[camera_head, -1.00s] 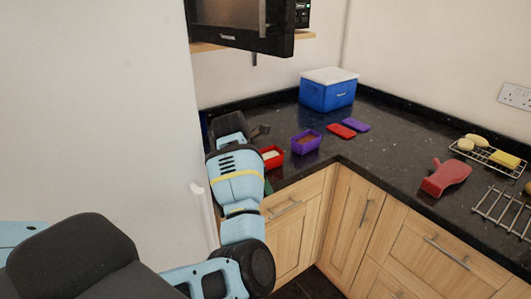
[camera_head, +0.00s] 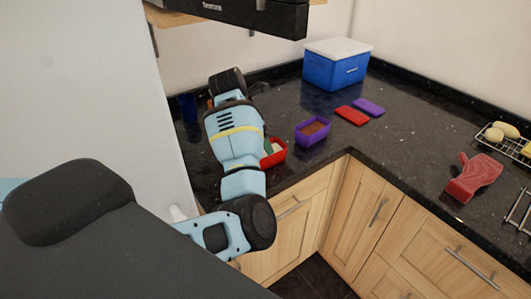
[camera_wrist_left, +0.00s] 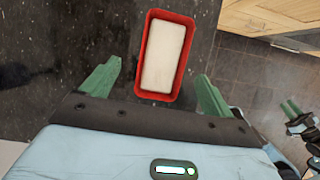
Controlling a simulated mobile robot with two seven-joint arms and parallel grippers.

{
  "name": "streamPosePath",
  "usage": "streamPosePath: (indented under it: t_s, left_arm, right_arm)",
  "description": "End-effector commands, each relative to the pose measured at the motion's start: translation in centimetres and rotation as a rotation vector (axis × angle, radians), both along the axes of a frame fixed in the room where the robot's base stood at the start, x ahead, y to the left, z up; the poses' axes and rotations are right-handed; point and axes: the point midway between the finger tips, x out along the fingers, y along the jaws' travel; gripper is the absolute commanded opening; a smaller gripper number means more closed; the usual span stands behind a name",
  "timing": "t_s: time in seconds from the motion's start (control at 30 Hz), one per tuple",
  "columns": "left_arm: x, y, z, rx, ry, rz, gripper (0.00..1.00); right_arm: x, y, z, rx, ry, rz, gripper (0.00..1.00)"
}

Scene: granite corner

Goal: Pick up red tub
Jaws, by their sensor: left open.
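The red tub (camera_head: 277,155) stands on the dark counter near its front edge, partly hidden by my left arm in the head view. In the left wrist view the red tub (camera_wrist_left: 143,75) is a rectangular open box with a pale white filling. My left gripper (camera_wrist_left: 157,83) is open, its green fingers spread on either side of the tub's near end, apart from its walls. In the head view my arm hides most of this gripper. My right gripper (camera_wrist_left: 291,108) shows small at the right edge of the left wrist view; its opening is unclear.
A purple tub (camera_head: 312,131) with brown filling stands right of the red tub. Red (camera_head: 352,116) and purple (camera_head: 369,107) lids lie behind it. A blue cooler (camera_head: 336,66) stands at the back. A red oven glove (camera_head: 473,178) lies at the right. A microwave (camera_head: 240,15) hangs above.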

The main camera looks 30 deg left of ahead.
Motion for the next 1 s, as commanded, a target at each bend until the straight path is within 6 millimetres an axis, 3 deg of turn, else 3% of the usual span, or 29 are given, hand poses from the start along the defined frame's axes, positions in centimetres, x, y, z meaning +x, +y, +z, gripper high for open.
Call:
streamPosePath:
  t_s: [0.53, 0.8, 1.0]
  left_arm:
    - [1.1, -0.6, -2.8, 0.001, 0.001, -0.001, 0.87]
    - [2.4, -1.5, -6.0, 0.001, 0.002, -0.002, 0.87]
    - [2.9, -1.7, -7.1, 0.0, 0.0, 0.0, 0.87]
  right_arm:
    - [-0.2, -0.1, -0.1, -0.004, 0.005, 0.001, 0.25]
    - [-0.1, -0.1, 0.0, -0.003, 0.002, 0.001, 0.25]
    - [0.1, -0.1, 0.1, -0.002, -0.002, 0.0, 0.25]
